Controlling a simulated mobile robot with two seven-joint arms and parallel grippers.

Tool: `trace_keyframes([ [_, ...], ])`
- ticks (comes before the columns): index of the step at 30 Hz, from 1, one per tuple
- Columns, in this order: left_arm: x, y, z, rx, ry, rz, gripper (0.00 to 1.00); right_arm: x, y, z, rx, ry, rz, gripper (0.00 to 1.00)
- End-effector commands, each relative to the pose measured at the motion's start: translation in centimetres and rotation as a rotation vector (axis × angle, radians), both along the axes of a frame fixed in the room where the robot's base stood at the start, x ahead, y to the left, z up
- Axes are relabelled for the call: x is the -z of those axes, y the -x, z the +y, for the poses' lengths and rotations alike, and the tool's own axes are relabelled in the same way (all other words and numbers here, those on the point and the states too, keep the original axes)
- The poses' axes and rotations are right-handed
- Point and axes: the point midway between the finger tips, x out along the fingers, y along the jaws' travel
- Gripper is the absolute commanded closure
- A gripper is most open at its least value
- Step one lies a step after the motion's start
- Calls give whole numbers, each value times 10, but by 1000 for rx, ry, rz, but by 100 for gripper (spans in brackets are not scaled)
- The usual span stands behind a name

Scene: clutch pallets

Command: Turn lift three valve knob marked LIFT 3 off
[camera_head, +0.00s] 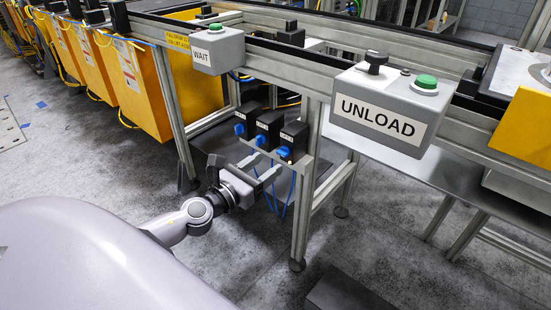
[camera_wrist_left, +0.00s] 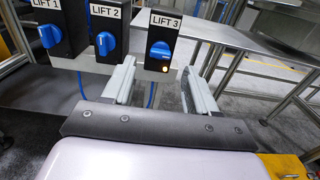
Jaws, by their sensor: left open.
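The LIFT 3 valve knob (camera_wrist_left: 160,51) is blue on a black box labelled LIFT 3 in the left wrist view. Its grip looks roughly crosswise, and a small amber light (camera_wrist_left: 165,69) shows beneath it. In the head view this knob (camera_head: 283,151) is the rightmost and nearest of three. My left gripper (camera_head: 264,166) is open, its two pale fingers pointing at the LIFT 3 box. In the left wrist view the fingers (camera_wrist_left: 158,68) lie either side of the knob, lower in the picture, with nothing between them. I cannot tell contact. My right gripper is not in view.
Blue knobs LIFT 2 (camera_wrist_left: 105,43) and LIFT 1 (camera_wrist_left: 50,35) sit close to the left, their grips more upright. A metal frame post (camera_head: 305,185) stands right of the valves. The UNLOAD box (camera_head: 386,108) and WAIT box (camera_head: 218,48) are above. Blue hoses hang below.

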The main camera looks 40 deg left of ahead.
Motion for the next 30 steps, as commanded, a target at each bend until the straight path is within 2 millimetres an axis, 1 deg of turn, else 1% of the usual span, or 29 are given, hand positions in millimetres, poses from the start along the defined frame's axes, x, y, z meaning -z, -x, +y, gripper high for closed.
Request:
trace_keyframes([
  [1,-1,-7,0,-1,1,-1,43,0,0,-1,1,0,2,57],
  [6,-1,-26,-2,-2,3,-2,43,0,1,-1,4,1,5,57],
  [12,0,-41,-3,-1,4,0,43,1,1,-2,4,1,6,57],
  [17,1,-46,-4,0,4,1,43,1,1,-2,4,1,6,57],
  [24,1,-46,-4,0,4,1,43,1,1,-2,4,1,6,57],
  [25,1,-46,-4,0,4,1,46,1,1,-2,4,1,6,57],
  [26,1,-46,-4,0,5,1,56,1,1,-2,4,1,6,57],
  [27,1,-46,-4,0,5,1,69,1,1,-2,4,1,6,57],
  [30,1,-46,-4,0,5,1,99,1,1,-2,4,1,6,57],
])
